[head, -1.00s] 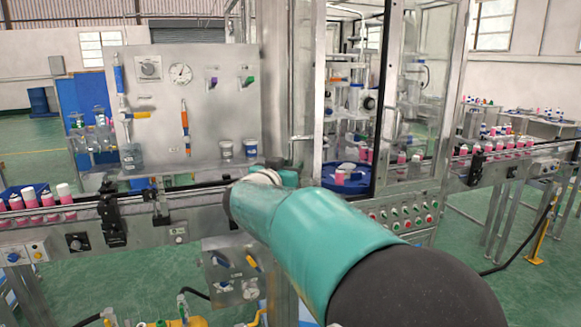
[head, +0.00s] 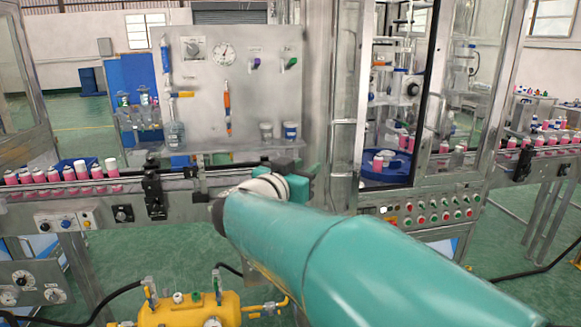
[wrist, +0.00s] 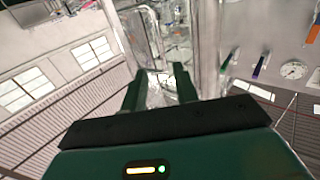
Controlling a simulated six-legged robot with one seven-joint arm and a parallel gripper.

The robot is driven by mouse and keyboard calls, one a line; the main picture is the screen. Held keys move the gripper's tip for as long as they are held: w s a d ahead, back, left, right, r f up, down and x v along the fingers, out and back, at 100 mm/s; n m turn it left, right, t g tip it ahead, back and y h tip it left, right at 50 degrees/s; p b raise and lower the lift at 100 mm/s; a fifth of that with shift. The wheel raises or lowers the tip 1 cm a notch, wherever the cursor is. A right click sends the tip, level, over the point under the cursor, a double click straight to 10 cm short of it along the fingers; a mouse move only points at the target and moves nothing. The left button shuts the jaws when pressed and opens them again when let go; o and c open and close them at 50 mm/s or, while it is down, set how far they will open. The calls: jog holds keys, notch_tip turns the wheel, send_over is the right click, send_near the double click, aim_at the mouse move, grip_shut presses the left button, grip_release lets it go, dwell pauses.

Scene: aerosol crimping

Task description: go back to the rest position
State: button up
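My teal arm reaches from the lower right of the head view toward the conveyor line. My gripper (wrist: 159,84) shows in the wrist view with its two dark green fingers apart and nothing seen between them. Behind the fingers are glass panes and metal frames of the machine, seen tilted. In the head view the gripper end (head: 296,184) is small, near the conveyor below the grey panel, and its fingers are not clear there.
Pink cans with white caps (head: 68,174) stand on the left conveyor. The grey panel (head: 255,110) carries gauges and valves. A glazed cabinet holds a blue turntable (head: 372,174). A button panel (head: 435,207) is at the right. A yellow tank (head: 190,312) stands low in front.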

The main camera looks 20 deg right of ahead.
jog(key=a+r+n+t+y, duration=0.1)
jog(key=a+n+t+y, duration=0.6)
jog(key=a+y, duration=0.2)
jog(key=s+a+f+n+g+y, duration=0.3)
jog(key=s+a+f+n+y, duration=0.1)
jog(key=s+a+f+y, duration=0.15)
jog(key=s+d+f+g, duration=0.2)
jog(key=s+f+g, duration=0.2)
jog(key=s+f, duration=0.3)
jog(key=s+d+f+g, duration=0.2)
jog(key=s+f+g, duration=0.3)
jog(key=s, duration=0.6)
notch_tip(320, 180, down, 3)
jog(key=shift+s+d+r, duration=0.2)
jog(key=shift+d, duration=0.15)
